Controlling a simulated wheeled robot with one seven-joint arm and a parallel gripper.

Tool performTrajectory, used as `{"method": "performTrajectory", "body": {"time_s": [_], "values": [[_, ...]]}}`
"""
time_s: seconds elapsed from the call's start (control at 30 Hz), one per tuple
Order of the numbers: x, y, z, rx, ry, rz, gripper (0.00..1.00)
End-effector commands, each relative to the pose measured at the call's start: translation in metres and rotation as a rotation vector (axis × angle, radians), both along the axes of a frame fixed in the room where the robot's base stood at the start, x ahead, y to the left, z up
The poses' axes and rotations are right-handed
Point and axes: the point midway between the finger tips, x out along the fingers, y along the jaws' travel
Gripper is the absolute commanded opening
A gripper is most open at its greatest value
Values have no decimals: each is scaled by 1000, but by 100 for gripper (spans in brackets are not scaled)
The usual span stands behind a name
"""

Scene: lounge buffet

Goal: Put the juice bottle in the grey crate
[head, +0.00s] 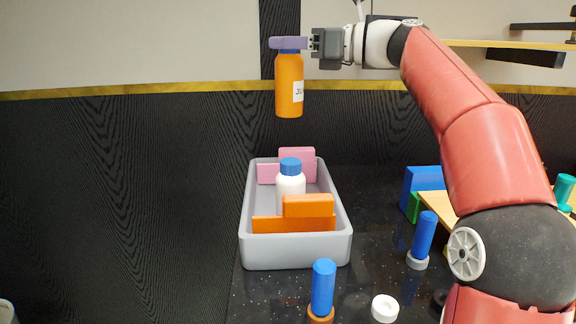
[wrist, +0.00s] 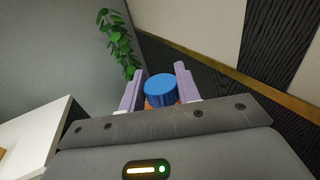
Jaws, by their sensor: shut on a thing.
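The juice bottle (head: 288,86) is orange with a blue cap and a white label. It hangs upright in the air above the far part of the grey crate (head: 295,249). My gripper (head: 287,43) is shut on it at the cap. In the wrist view the blue cap (wrist: 160,88) sits between the two purple fingers of my gripper (wrist: 159,85), with a little orange below it. The crate stands on the dark counter. It holds a white bottle with a blue cap (head: 290,184), orange blocks (head: 308,206) and pink blocks (head: 297,158). Part of the crate floor is hidden.
Blue cylinders on round bases (head: 323,286) (head: 424,235) stand right of and before the crate. A white ring (head: 384,308) lies at the front. Blue and green blocks (head: 420,187) stand at the right. A wooden shelf (head: 500,44) is at the upper right.

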Motion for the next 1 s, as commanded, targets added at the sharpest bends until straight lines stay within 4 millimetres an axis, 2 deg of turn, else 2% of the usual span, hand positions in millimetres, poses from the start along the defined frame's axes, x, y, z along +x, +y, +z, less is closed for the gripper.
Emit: {"method": "performTrajectory", "body": {"time_s": [0.13,0.3,0.5,0.6,0.77,1.0], "values": [[-1,-1,-28,0,6,-4,0],[-1,0,-79,1,4,-2,0],[-1,0,-127,1,3,-2,0],[-1,0,-142,2,1,-2,0],[-1,0,-152,2,0,-1,0],[-1,0,-187,2,1,-2,0]]}}
